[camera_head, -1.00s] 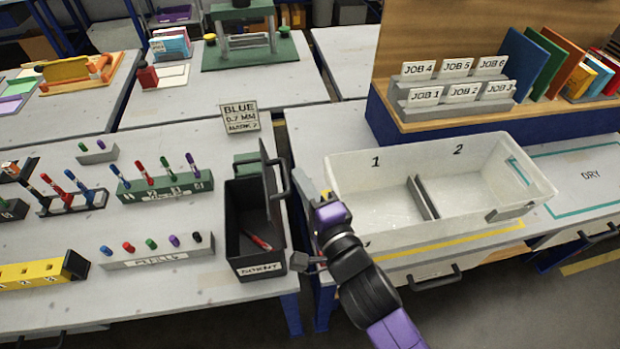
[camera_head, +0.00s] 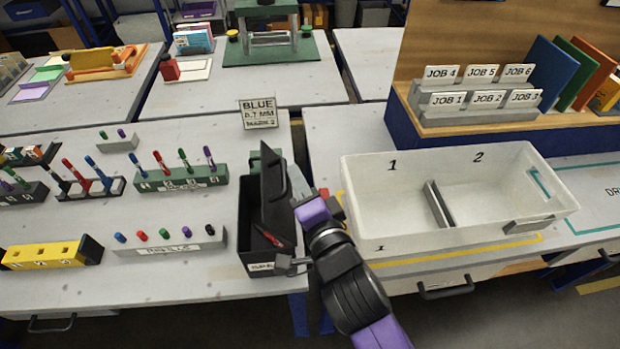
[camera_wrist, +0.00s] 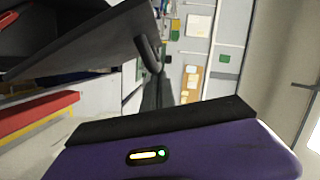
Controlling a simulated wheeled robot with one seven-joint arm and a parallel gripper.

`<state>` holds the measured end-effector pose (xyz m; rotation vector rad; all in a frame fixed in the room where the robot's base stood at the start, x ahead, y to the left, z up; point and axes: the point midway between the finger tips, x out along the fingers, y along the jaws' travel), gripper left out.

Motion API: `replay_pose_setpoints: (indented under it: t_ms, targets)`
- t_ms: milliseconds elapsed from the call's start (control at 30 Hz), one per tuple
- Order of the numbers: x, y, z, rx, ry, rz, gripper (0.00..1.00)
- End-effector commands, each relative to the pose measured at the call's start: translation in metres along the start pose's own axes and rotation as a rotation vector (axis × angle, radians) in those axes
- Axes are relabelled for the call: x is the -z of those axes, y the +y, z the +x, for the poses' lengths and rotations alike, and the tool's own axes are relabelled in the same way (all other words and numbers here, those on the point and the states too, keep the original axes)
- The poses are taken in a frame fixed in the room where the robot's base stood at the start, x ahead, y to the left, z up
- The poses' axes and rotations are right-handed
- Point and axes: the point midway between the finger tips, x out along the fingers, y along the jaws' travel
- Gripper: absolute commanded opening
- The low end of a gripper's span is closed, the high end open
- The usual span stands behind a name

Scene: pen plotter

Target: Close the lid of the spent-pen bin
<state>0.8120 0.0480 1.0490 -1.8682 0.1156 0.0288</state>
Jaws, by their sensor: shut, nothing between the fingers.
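The spent-pen bin (camera_head: 256,262) is a black open box at the right edge of the left table, with a red pen (camera_head: 273,240) inside. Its black lid (camera_head: 275,192) stands steeply raised on the right side, leaning left over the opening, so the bin is partly open. My gripper (camera_head: 297,182) is shut and empty, just right of the lid at its outer face. In the wrist view the lid (camera_wrist: 85,42) and its handle (camera_wrist: 148,48) are close above my gripper (camera_wrist: 158,92). I cannot tell whether the fingers touch the lid.
A white two-compartment tray (camera_head: 460,235) stands right of my arm. A refill block (camera_head: 170,242) and a green pen rack (camera_head: 182,180) lie left of the bin. A BLUE sign (camera_head: 258,113) stands behind it.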

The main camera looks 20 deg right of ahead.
Motion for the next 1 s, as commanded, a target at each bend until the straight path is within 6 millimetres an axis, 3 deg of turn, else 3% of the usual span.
replay_pose_setpoints:
  t_ms: [467,1000]
  targets:
    - [-0.053,-0.011,0.014,-0.114,-0.001,-0.441,0.00]
    - [-0.103,0.005,0.027,-0.235,-0.001,-0.887,0.00]
